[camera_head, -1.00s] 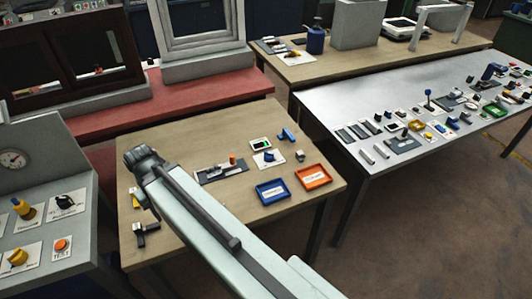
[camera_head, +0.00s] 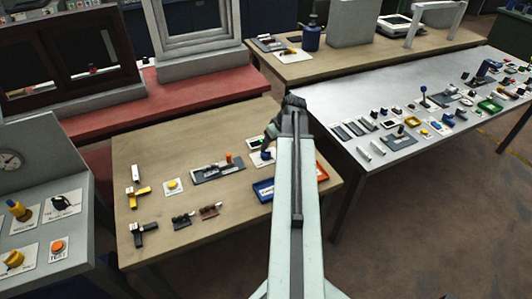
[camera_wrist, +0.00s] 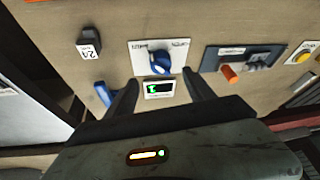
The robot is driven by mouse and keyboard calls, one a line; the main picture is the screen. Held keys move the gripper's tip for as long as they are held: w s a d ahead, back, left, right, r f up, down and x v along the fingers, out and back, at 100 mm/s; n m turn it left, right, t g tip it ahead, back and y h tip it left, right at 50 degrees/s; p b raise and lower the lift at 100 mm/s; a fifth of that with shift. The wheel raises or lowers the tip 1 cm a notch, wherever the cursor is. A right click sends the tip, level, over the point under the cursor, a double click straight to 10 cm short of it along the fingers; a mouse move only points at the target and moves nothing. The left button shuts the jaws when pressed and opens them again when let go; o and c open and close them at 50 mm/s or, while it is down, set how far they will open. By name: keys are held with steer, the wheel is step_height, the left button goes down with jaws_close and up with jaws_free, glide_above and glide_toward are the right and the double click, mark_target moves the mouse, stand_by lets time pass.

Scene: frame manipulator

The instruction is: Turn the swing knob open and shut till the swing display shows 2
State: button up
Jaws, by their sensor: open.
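In the wrist view, a blue swing knob (camera_wrist: 160,62) sits on a white labelled plate (camera_wrist: 142,49). Beside it is a small display (camera_wrist: 158,89) with a lit green mark, too small to read surely. My gripper (camera_wrist: 160,77) is open and empty. Its two dark fingers straddle the display side of the plate, apart from the knob. In the head view, the end of my arm hangs over the back right of the wooden table, with my gripper (camera_head: 270,132) near the display (camera_head: 255,143). It partly hides the blue knob.
A blue handle (camera_wrist: 104,93) and a dark block (camera_wrist: 89,42) lie left of the knob in the wrist view. A grey slide panel (camera_wrist: 240,59) with an orange peg is to the right. My arm covers part of the blue tray (camera_head: 263,190) and orange tray (camera_head: 321,171).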

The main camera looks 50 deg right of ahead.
mark_target(267, 151)
steer(key=b+x, duration=0.7)
steer(key=x, duration=0.1)
steer(key=shift+a, duration=0.1)
steer(key=shift+r, duration=0.1)
steer(key=shift+c, duration=0.3)
